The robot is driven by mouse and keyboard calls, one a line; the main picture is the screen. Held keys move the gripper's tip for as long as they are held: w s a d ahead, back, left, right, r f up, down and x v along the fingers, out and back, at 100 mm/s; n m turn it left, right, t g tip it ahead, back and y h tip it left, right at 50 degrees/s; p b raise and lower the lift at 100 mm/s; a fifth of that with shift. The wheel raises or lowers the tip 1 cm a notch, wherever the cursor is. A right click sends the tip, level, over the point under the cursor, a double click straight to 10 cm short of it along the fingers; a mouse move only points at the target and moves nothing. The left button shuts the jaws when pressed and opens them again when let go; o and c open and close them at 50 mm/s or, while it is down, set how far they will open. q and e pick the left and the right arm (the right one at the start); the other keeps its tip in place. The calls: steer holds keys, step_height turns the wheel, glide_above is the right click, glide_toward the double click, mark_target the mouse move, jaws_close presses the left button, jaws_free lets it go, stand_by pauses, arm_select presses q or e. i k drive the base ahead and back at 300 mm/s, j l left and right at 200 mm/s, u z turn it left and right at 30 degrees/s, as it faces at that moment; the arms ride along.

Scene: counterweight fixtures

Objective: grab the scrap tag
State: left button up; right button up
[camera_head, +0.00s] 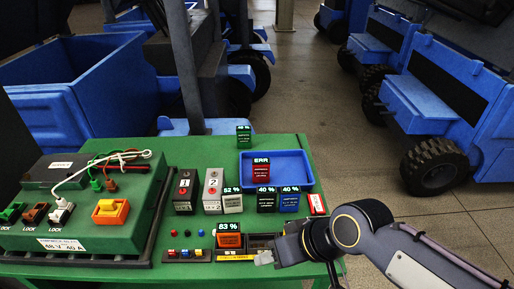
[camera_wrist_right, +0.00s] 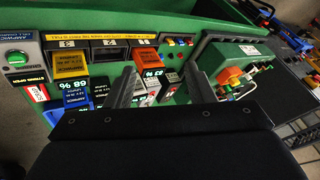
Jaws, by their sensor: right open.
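A small red and white tag (camera_head: 317,204), which I take to be the scrap tag, lies at the right edge of the green bench, just right of the blue battery block. In the right wrist view, a red and white tag (camera_wrist_right: 38,93) shows at the left, beside the blue block. My right gripper (camera_head: 264,257) is over the front edge of the bench, in front of and left of the tag, apart from it. In the wrist view its two fingers (camera_wrist_right: 160,88) are spread with a gap between them. My left gripper is not in view.
A blue tray (camera_head: 296,159) holds a red block marked ERR (camera_head: 261,172). Several battery blocks stand in front of it, including a blue one (camera_head: 289,200). An orange block (camera_head: 229,236) sits near my right gripper. A green charger box (camera_head: 75,215) fills the left.

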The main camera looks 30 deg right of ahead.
mark_target(316, 207)
steer(key=z, duration=2.65)
steer(key=i+l+z, duration=0.15)
steer(key=l, duration=0.25)
steer(key=i+l+z, duration=0.15)
steer(key=i+l, duration=0.15)
steer(key=i+l+z, duration=0.15)
steer(key=l, duration=0.3)
steer(key=i+l+u, duration=0.1)
steer(key=i+u, duration=0.3)
steer(key=i+l+u, duration=0.2)
steer(key=i+u, duration=0.35)
steer(key=u, duration=0.35)
steer(key=i+u, duration=0.15)
steer(key=u, duration=0.25)
steer(key=i+l+u, duration=0.1)
steer(key=u, duration=0.35)
steer(key=i+l+u, duration=0.1)
steer(key=u, duration=0.35)
steer(key=i+l+u, duration=0.1)
steer(key=u, duration=0.35)
steer(key=i+l+u, duration=0.15)
steer(key=u, duration=0.35)
steer(key=i+l+u, duration=0.15)
steer(key=u, duration=0.3)
steer(key=i+l+u, duration=0.1)
steer(key=l+u, duration=0.15)
steer(key=u, duration=0.25)
steer(key=l+u, duration=0.25)
steer(key=u, duration=0.25)
